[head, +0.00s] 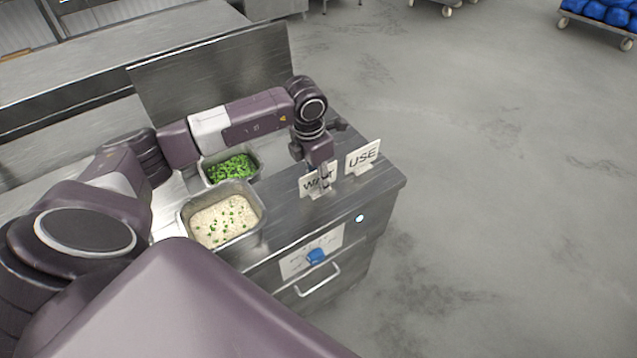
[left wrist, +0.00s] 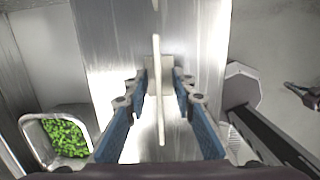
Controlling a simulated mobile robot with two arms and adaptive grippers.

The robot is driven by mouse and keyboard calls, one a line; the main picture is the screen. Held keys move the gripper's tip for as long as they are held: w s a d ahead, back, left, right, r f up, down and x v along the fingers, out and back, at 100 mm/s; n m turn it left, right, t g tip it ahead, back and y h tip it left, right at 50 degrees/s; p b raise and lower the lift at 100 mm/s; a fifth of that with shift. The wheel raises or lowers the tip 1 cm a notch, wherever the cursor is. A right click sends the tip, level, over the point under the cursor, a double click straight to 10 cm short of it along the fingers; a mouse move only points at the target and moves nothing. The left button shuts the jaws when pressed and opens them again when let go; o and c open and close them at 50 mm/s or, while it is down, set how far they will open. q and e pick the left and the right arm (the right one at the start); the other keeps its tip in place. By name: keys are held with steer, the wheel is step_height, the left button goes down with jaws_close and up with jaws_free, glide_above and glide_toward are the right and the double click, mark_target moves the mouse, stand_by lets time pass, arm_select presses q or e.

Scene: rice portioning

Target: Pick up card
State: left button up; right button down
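Two white cards stand upright near the counter's right end. The one lettered like "WAIT" (head: 310,184) is partly covered by my left gripper (head: 322,178), and the one reading "USE" (head: 363,157) stands just to its right. My left gripper points down over the first card. In the left wrist view, my left gripper (left wrist: 160,88) has its blue-padded fingers apart, one on each side of a thin upright card (left wrist: 159,110) seen edge-on. Gaps show between the card and both fingers. My right gripper is not recognisable in either view.
A metal pan of green pieces (head: 262,161) and a pan of rice with green bits (head: 181,219) stand left of the cards on the steel counter (head: 275,228). A metal panel (head: 215,75) rises behind. A drawer handle (head: 318,281) is on the front.

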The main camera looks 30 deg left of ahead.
arm_select(q)
steer(key=shift+c, duration=0.5)
jaws_close()
